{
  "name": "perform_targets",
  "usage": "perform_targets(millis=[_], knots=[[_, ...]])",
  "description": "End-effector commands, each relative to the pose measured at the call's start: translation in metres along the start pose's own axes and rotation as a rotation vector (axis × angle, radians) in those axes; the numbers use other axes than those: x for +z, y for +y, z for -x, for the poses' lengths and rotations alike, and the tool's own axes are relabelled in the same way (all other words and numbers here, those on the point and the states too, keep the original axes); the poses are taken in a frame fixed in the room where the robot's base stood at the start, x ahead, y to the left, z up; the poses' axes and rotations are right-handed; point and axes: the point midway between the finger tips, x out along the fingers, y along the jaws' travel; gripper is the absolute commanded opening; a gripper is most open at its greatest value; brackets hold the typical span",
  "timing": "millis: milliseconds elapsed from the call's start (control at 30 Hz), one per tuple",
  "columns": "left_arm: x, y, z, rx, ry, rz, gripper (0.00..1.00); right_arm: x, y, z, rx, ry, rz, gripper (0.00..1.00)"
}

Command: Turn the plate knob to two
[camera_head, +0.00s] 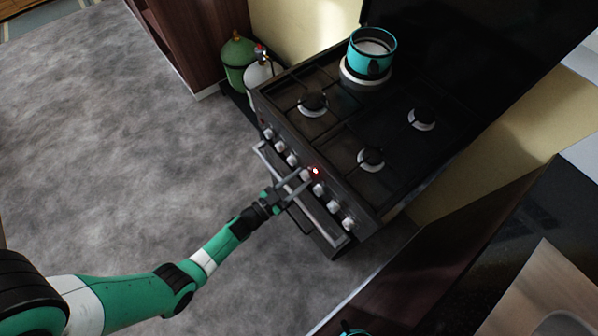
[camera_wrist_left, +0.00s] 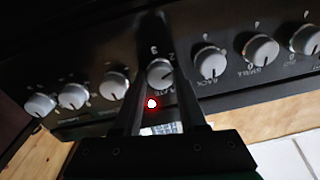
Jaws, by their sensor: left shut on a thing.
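The stove (camera_head: 340,130) has a row of several white knobs along its front panel. My left gripper (camera_head: 301,181) reaches the middle of this row. In the left wrist view my left gripper (camera_wrist_left: 160,85) is shut on the plate knob (camera_wrist_left: 160,73), with one finger on each side of it. The markings around the knob are upside down in this view, and a 2 and a 3 seem to show near it. A red light (camera_wrist_left: 152,103) glows on the panel by the knob; it also shows in the head view (camera_head: 315,171).
A teal pot (camera_head: 372,50) stands on the round plate at the back of the stove. The oven handle (camera_head: 300,200) runs below the knobs. Two gas bottles (camera_head: 238,62) stand left of the stove. A dark counter (camera_head: 500,250) is at the right. The grey floor in front is clear.

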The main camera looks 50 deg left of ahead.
Motion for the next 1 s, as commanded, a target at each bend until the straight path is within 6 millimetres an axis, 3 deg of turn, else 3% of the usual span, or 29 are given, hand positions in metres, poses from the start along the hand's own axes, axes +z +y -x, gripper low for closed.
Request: perform_targets(millis=[700, 733, 900, 1000], knots=[[-0.0006, 0.0, -0.0002, -0.005, -0.002, 0.09, 0.0, -0.0014, 0.0, -0.0016, 0.0, 0.0, 0.0, 0.5], [-0.0006, 0.0, -0.0002, -0.005, -0.002, 0.09, 0.43, -0.0014, 0.0, -0.0016, 0.0, 0.0, 0.0, 0.5], [-0.0004, 0.0, -0.0002, -0.005, -0.003, 0.09, 0.71, -0.0014, 0.0, -0.0016, 0.0, 0.0, 0.0, 0.5], [-0.0003, 0.0001, -0.0001, -0.005, -0.003, 0.089, 0.71, -0.0014, 0.0, -0.0016, 0.0, 0.0, 0.0, 0.5]])
